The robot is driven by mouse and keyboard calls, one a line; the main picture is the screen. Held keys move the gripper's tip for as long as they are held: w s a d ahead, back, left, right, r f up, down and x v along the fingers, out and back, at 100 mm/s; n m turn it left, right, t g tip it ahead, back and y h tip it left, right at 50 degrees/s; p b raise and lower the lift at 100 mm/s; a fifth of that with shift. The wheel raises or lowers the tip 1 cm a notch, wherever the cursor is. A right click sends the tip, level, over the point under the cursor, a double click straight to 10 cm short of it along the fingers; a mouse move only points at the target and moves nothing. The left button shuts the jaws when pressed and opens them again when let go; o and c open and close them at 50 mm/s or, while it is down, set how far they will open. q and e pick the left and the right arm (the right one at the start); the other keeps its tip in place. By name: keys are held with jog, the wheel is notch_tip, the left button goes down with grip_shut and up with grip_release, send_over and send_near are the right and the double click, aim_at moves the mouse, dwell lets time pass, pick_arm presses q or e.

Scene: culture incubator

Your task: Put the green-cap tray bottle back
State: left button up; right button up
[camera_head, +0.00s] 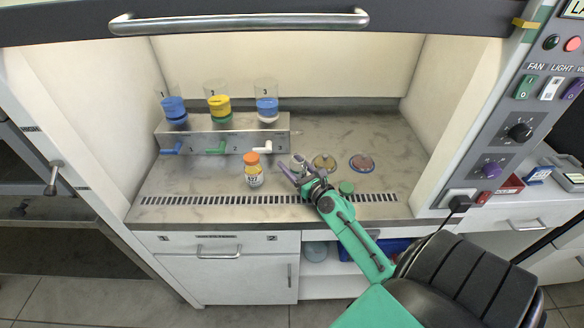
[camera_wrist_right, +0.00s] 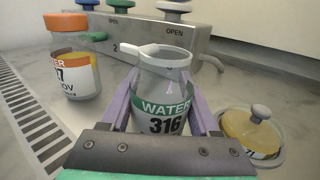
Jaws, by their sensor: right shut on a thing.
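A clear bottle with a green label reading WATER 316 (camera_wrist_right: 165,105) stands upright between the purple fingers of my right gripper (camera_wrist_right: 166,112). Its mouth is open, with no cap on it. In the head view my right gripper (camera_head: 298,172) reaches onto the hood floor and is shut on this bottle, which it partly hides. A green round piece that looks like a cap (camera_head: 346,187) lies on the hood floor near the grille, right of the gripper. My left gripper is not in view.
An orange-cap bottle (camera_head: 253,172) stands left of my gripper. Two dishes (camera_head: 324,162) (camera_head: 361,162) lie to the right. A metal dispenser with taps (camera_head: 240,132) and three containers stands behind. The vent grille (camera_head: 200,200) runs along the front; the right rear floor is clear.

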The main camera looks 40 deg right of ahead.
aim_at(303, 176)
jog(key=shift+r, duration=0.1)
jog(key=o, duration=1.5)
jog(key=shift+c, duration=0.2)
jog(key=shift+s+a, duration=0.1)
jog(key=shift+s, duration=0.25)
jog(key=s+b, duration=0.1)
jog(key=s, duration=0.2)
jog(key=s+b, duration=0.2)
jog(key=s, duration=0.1)
jog(key=s+b, duration=0.1)
jog(key=s, duration=0.3)
jog(key=shift+a+f, duration=0.25)
jog(key=shift+a, duration=0.05)
jog(key=shift+s+r+b, duration=0.2)
jog(key=shift+s+b, duration=0.3)
jog(key=shift+s, duration=0.1)
jog(key=shift+r, duration=0.1)
